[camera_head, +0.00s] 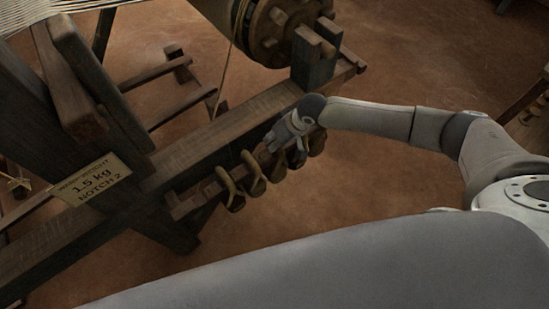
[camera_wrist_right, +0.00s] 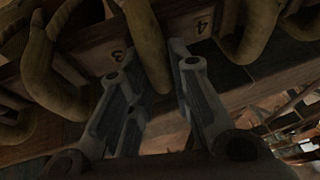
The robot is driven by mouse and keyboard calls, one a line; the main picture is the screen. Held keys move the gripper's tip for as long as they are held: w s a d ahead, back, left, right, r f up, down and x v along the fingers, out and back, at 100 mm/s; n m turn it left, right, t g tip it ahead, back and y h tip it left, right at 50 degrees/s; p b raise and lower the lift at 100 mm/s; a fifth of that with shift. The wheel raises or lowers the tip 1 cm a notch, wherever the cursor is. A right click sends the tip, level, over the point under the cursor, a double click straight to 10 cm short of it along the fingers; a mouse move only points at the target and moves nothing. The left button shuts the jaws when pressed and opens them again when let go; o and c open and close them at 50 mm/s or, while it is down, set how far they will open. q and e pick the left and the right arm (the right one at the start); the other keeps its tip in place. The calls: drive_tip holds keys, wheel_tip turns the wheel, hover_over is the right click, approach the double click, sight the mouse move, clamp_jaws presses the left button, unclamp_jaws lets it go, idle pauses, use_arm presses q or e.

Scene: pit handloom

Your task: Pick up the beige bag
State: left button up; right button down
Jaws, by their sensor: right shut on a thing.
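Several beige-tan, loop-topped bags hang in a row from a wooden rail in the head view; one clear bag (camera_head: 228,188) is at the row's left end. My right gripper (camera_head: 285,149) reaches in from the right over the middle of the row. In the right wrist view, a curved beige bag (camera_wrist_right: 148,45) lies between the fingers of my right gripper (camera_wrist_right: 152,62), which is shut on it. The bag still appears to be at the rail. Its lower part is hidden in the head view. My left gripper is not in view.
Other beige loops (camera_wrist_right: 43,60) hang close on both sides. The rail front (camera_wrist_right: 112,52) carries numbers 3 and 4. A plate (camera_head: 97,181) reads 1.5 kg, NOTCH 2. Loom beams (camera_head: 185,160) and a wooden roller (camera_head: 268,32) stand behind. The brown floor (camera_head: 370,180) in front is clear.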

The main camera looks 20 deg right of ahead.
drive_tip(key=shift+w+r, duration=0.15)
drive_tip(key=shift+r, duration=0.05)
drive_tip(key=shift+r, duration=1.75)
use_arm(q)
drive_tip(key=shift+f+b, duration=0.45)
drive_tip(key=shift+b, duration=0.05)
use_arm(e)
drive_tip(key=s+d, duration=1.2)
drive_tip(key=shift+s+d, duration=0.35)
